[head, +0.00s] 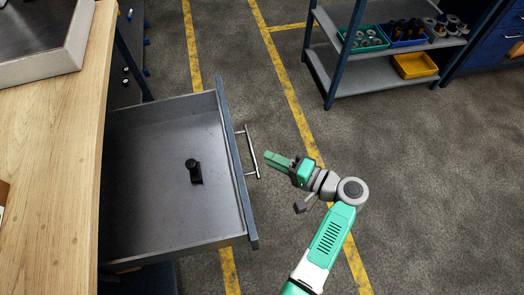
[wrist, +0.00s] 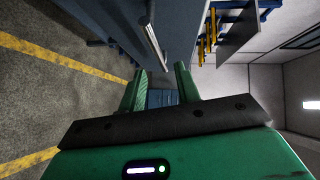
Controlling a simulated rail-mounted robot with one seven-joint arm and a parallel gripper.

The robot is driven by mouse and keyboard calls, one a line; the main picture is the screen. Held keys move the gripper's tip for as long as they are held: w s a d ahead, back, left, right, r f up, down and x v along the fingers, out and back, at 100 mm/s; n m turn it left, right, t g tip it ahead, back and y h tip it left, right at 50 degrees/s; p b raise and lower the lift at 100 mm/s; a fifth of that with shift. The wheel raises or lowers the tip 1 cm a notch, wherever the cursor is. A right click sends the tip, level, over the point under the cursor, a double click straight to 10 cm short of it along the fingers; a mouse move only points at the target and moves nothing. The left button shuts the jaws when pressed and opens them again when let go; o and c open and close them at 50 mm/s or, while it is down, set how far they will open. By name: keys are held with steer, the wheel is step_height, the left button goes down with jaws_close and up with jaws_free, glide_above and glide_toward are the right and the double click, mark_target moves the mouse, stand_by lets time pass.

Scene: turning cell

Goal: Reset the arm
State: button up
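My gripper (head: 270,158) is at the end of my green and grey arm, just right of the pulled-out drawer's handle (head: 251,152) in the head view. In the wrist view my gripper (wrist: 160,71) shows two green fingers standing apart with nothing between them. The metal handle (wrist: 152,42) runs just beyond the fingertips there. Whether a finger touches it I cannot tell. The drawer (head: 150,215) is open, with a grey floor and a blue front.
A small black part (head: 194,171) stands in the drawer. A wooden worktop (head: 50,170) is at left. A shelf unit (head: 345,85) with blue, green and yellow bins (head: 415,66) stands at the back right. The floor right of my arm is clear.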

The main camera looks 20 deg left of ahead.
steer(key=shift+d, duration=0.2)
stand_by(0.4)
steer(key=w+d+r+n+t+h+p, duration=0.1)
steer(key=w+r+t+h, duration=0.15)
steer(key=r, duration=0.65)
steer(key=w+d+r+t+h+p, duration=0.15)
steer(key=r+t+h, duration=0.25)
steer(key=r, duration=0.5)
steer(key=w+d+r+n+t+h+p, duration=0.1)
steer(key=w+r+t+h, duration=0.2)
steer(key=r, duration=0.7)
steer(key=s+d+r+t+h+p, duration=0.15)
steer(key=s+r+t, duration=0.25)
steer(key=s+r, duration=0.45)
steer(key=s+d+r+m+t+h, duration=0.1)
steer(key=s+r+t+h, duration=0.3)
steer(key=r, duration=0.8)
steer(key=s+d+r+t+h, duration=0.1)
steer(key=s+r+t, duration=0.3)
steer(key=s+r, duration=0.45)
step_height(320, 180, up, 39)
steer(key=w+p, duration=0.1)
steer(key=p, duration=3.7)
steer(key=shift+w, duration=0.4)
